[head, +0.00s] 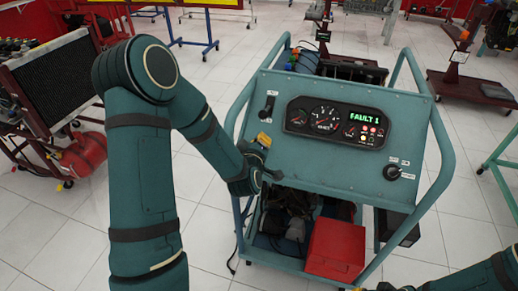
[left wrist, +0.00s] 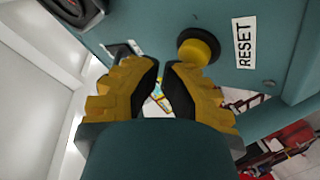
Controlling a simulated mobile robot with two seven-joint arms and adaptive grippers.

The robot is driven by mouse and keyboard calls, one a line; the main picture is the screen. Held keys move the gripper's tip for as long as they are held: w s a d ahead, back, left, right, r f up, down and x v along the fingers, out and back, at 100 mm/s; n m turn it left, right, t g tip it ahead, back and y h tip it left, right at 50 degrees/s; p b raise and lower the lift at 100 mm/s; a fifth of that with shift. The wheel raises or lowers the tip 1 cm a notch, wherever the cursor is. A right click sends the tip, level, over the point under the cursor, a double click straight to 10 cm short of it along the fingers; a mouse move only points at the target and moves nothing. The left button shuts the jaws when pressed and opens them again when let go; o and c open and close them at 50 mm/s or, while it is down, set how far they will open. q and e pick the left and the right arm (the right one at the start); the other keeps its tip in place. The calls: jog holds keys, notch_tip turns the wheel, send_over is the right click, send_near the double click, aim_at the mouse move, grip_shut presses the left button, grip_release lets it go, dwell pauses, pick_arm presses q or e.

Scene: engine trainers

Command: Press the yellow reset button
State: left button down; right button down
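The yellow reset button (left wrist: 198,47), round with a dark collar, is on the teal panel beside a white RESET label (left wrist: 243,42). It sits just beyond my left gripper's fingertips and a little right of their middle; I cannot tell whether they touch. My left gripper (left wrist: 161,66) has yellow fingers with black pads; a narrow empty gap shows between the tips. My right gripper (head: 376,288) is cut off at the bottom edge.
The teal panel (head: 335,167) carries gauges, a green FAULT 1 display (head: 368,116), a black switch (head: 268,107) at upper left and a black knob (head: 392,172) at lower right. Tube rails flank it. A red box (head: 335,249) is below. Other stands are around the tiled floor.

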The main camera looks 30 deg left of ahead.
pick_arm(q)
jog(key=shift+w+a+f+b, duration=0.1)
jog(key=shift+w+f+b, duration=0.25)
jog(key=shift+b, duration=0.1)
dwell(0.8)
jog(key=shift+s+r, duration=0.1)
jog(key=shift+r, duration=0.05)
jog(key=shift+s+r, duration=0.55)
jog(key=shift+r, duration=0.05)
dwell(0.3)
jog(key=s+r+p, duration=0.1)
jog(key=r, duration=0.1)
jog(key=s+d+r, duration=0.1)
jog(key=s, duration=0.1)
jog(key=shift+s+r+p, duration=0.1)
jog(key=shift+r+p, duration=0.25)
dwell(0.7)
